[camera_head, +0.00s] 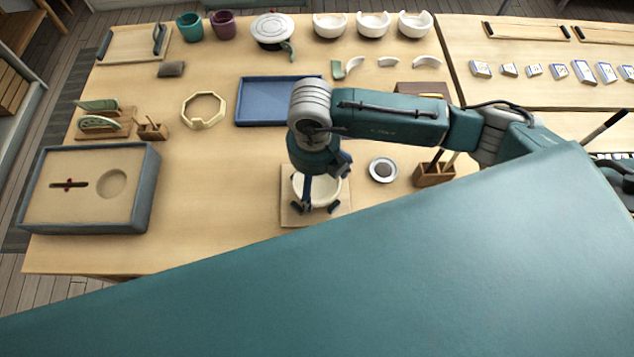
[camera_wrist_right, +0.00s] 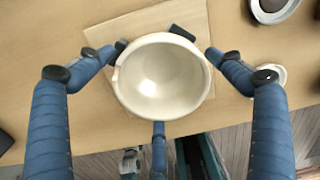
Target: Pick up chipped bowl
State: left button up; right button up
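The chipped bowl (camera_head: 327,191) is cream white and upright over a small square wooden board (camera_head: 287,215) near the table's front edge. In the right wrist view the bowl (camera_wrist_right: 160,78) fills the middle, with a small notch at its left rim. My right gripper (camera_head: 315,207) points down over it, its blue fingers around the bowl's outside. In the wrist view the gripper (camera_wrist_right: 165,70) has fingers on the left, right and bottom, their ends close against or partly behind the bowl. I cannot tell whether they press on it. My left gripper is out of view.
A blue tray (camera_head: 262,103) lies behind my right arm. A small dark-centred dish (camera_head: 383,170) and a wooden holder (camera_head: 434,174) stand to the right. A grey-edged box (camera_head: 146,190) is at left. Table left of the board is clear.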

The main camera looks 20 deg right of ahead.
jog(key=c, duration=0.5)
jog(key=shift+o, duration=0.2)
